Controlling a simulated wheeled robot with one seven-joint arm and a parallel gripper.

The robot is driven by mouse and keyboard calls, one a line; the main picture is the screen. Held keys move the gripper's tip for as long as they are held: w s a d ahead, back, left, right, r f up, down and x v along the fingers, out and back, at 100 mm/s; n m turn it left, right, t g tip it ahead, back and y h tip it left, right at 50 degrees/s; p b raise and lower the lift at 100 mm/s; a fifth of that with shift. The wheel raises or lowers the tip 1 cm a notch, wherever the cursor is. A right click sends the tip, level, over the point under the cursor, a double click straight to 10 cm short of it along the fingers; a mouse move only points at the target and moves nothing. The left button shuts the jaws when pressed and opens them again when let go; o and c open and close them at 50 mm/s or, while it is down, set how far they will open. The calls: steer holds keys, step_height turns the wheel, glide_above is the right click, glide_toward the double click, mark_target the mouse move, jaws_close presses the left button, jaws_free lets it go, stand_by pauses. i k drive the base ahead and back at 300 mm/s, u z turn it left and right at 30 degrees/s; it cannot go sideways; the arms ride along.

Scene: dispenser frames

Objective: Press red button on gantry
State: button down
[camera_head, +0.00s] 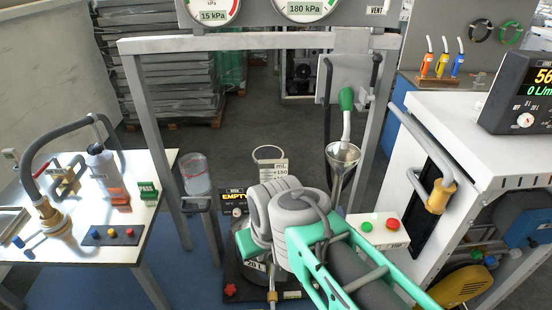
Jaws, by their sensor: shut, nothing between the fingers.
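The gantry (262,41) is a grey metal frame with a crossbar and two posts, with round gauges (304,8) above it. A white control box (380,241) sits low by its right side.
A funnel (342,156) hangs under a green-handled nozzle (346,99). The left table (60,250) carries a small panel (110,236) with coloured buttons. A white cabinet (455,125) stands right. A red knob (230,289) is on a black base below the arm.

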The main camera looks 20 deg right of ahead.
mark_target(392, 223)
steer(key=z, duration=1.7)
